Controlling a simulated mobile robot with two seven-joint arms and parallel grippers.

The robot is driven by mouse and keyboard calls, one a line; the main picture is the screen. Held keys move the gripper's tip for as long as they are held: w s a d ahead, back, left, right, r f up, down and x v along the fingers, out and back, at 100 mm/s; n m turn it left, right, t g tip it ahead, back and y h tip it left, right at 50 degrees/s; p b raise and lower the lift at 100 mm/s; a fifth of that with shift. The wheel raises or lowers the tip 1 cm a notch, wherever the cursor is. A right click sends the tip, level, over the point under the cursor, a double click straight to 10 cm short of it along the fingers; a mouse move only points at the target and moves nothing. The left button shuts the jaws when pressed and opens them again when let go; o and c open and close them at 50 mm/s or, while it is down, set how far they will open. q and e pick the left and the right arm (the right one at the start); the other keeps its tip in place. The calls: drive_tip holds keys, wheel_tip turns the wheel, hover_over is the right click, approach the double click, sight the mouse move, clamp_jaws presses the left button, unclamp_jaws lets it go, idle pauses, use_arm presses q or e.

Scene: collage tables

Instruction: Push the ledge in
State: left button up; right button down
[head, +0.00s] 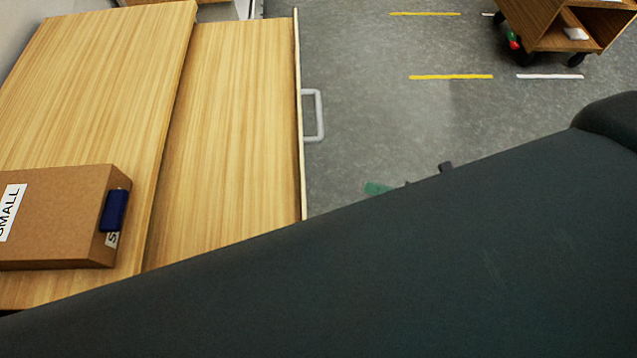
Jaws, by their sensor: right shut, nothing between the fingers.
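The wooden ledge (240,120) sticks out from under the table top (110,75) on its right side. Its front edge carries a pale grey handle (320,115) facing right, over the floor. A big dark link of my own arm crosses the lower picture and hides the ledge's near end. Only small bits of my right gripper (400,186) seem to show past the arm's upper edge, to the right of the handle and below it in the picture. It looks shut and empty; most of it is hidden. My left gripper is not in view.
A cardboard box (60,215) marked SMALL, with a dark blue piece on its side, lies on the table top. A wooden cart (545,25) on casters stands at the top right. The grey floor (400,110) beside the handle is clear, with yellow and white line markings.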

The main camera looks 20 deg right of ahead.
sight(174, 198)
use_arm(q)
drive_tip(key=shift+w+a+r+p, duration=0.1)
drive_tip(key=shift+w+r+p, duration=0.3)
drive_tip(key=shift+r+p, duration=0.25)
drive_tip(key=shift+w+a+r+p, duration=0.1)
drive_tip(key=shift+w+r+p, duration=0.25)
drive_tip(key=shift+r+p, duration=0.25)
use_arm(e)
drive_tip(key=w+a+r+n+g+y, duration=0.1)
drive_tip(key=w+a+n+g+y, duration=0.2)
drive_tip(key=a+n+g, duration=0.3)
drive_tip(key=shift+w+a+n+g, duration=0.35)
drive_tip(key=shift+a+n, duration=2.05)
drive_tip(key=shift+n, duration=1.3)
drive_tip(key=shift+r, duration=0.1)
drive_tip(key=b+x, duration=0.6)
drive_tip(key=x, duration=2.3)
drive_tip(key=shift+r+b, duration=0.1)
drive_tip(key=shift+b, duration=0.2)
drive_tip(key=shift+w+a, duration=0.1)
drive_tip(key=shift+a, duration=0.1)
drive_tip(key=shift+r, duration=0.1)
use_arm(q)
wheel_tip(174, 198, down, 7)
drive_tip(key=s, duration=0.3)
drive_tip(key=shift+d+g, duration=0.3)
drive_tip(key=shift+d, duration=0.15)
use_arm(e)
drive_tip(key=shift+r, duration=0.1)
